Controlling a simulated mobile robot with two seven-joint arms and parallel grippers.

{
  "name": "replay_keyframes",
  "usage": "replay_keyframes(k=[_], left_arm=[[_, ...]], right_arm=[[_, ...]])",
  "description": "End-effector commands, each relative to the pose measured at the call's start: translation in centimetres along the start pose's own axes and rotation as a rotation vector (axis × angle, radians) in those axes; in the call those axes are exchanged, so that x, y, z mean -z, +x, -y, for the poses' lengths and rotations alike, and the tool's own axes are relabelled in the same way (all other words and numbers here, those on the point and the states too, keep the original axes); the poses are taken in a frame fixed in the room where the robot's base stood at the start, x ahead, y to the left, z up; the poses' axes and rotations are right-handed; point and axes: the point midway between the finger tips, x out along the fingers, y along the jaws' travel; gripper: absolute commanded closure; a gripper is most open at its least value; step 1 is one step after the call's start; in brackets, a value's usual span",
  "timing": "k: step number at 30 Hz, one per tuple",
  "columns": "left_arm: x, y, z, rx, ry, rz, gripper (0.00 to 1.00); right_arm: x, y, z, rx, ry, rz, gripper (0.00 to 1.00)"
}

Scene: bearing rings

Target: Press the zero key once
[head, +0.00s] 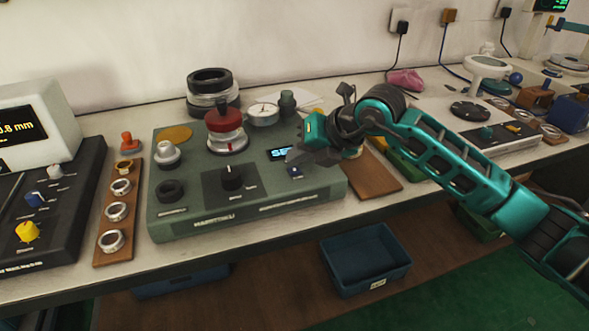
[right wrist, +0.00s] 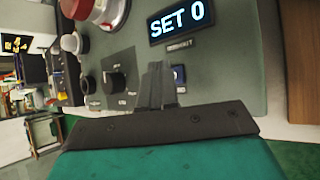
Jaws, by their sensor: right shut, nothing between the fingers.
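The zero key appears to be the small dark blue key (head: 296,173) on the front right of the green-grey instrument (head: 240,205), below its display (head: 279,154). In the right wrist view the key (right wrist: 179,74) is partly hidden behind my fingers. The display (right wrist: 180,20) there reads "SET 0". My right gripper (head: 291,157) is shut and empty, with its fingertips just above the key; in the right wrist view the fingertips (right wrist: 158,66) overlap the key's left side. I cannot tell whether they touch it. My left gripper is not in view.
A black knob (head: 232,178) and a red-topped part (head: 224,125) stand on the instrument, left of my gripper. A wooden board with several rings (head: 116,211) lies at left. A blue bin (head: 366,258) sits below the bench edge.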

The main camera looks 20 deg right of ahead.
Motion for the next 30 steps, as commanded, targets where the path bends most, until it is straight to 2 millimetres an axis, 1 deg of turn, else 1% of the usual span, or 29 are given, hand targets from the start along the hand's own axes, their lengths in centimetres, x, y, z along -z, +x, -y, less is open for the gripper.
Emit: replay_keyframes(k=[4,14,30], left_arm=[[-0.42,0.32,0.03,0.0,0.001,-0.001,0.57],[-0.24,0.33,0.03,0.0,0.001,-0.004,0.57],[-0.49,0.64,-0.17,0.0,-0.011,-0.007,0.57]], right_arm=[[0.36,0.5,0.36,0.0,0.0,0.0,1.0],[0.34,0.47,0.33,0.0,0.0,0.0,1.0],[0.65,0.89,0.64,0.0,0.0,-0.001,1.0]])
